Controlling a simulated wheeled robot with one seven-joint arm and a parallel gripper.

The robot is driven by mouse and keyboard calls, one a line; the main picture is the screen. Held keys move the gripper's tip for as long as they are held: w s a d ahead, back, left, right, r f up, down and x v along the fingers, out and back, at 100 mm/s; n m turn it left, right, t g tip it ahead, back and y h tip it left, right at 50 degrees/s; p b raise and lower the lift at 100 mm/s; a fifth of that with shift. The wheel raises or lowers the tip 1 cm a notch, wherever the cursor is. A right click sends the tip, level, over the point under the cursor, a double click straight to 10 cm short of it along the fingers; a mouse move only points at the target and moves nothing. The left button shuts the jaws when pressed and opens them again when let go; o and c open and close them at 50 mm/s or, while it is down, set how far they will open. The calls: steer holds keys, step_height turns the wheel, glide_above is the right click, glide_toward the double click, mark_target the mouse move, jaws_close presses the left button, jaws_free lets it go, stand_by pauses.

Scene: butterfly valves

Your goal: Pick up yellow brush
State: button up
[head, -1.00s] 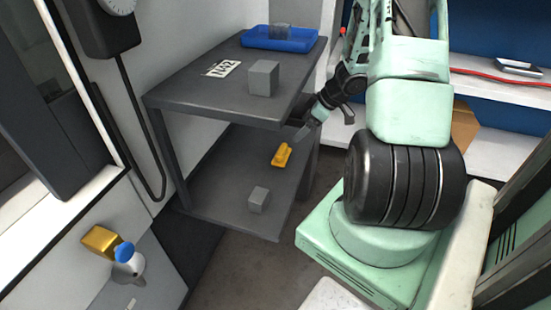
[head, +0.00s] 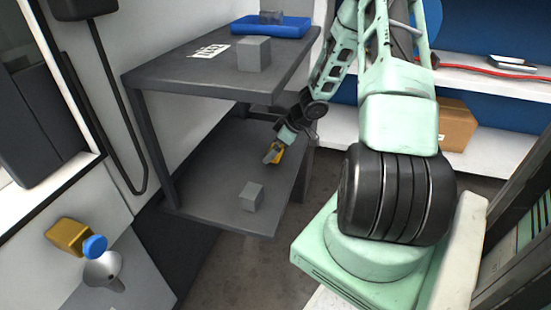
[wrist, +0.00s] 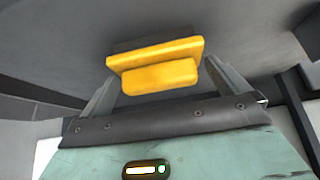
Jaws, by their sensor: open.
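The yellow brush (head: 273,153) lies on the lower shelf (head: 215,190) of the grey shelf unit, near its right side. In the wrist view the brush (wrist: 155,66) sits crosswise just ahead of my gripper (wrist: 160,85), with one finger on each side. In the head view my gripper (head: 272,156) reaches down to the brush and partly hides it. My gripper is open. Whether a finger touches the brush cannot be told.
A grey cube (head: 251,196) stands on the lower shelf in front of the brush. The upper shelf (head: 185,70) overhangs it and carries another grey cube (head: 254,53) and a blue tray (head: 270,26). A shelf leg (head: 301,170) stands right of the brush.

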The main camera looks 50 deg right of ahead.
steer(key=shift+w+a+f, duration=0.1)
steer(key=shift+w+f, duration=0.25)
steer(key=shift+f, duration=0.3)
steer(key=c, duration=0.7)
steer(key=shift+r, duration=0.1)
steer(key=shift+c, duration=0.2)
steer(key=shift+r+p, duration=0.65)
steer(key=shift+r, duration=0.25)
step_height(320, 180, up, 2)
steer(key=shift+r+p, duration=0.15)
steer(key=shift+p, duration=0.7)
steer(key=s+d+p, duration=0.1)
steer(key=s+d, duration=0.2)
steer(key=s, duration=0.5)
steer(key=s+d+p, duration=0.1)
steer(key=s+d, duration=0.2)
steer(key=s, duration=0.5)
steer(key=shift+s+d+f+p, duration=0.3)
steer(key=shift+d, duration=0.1)
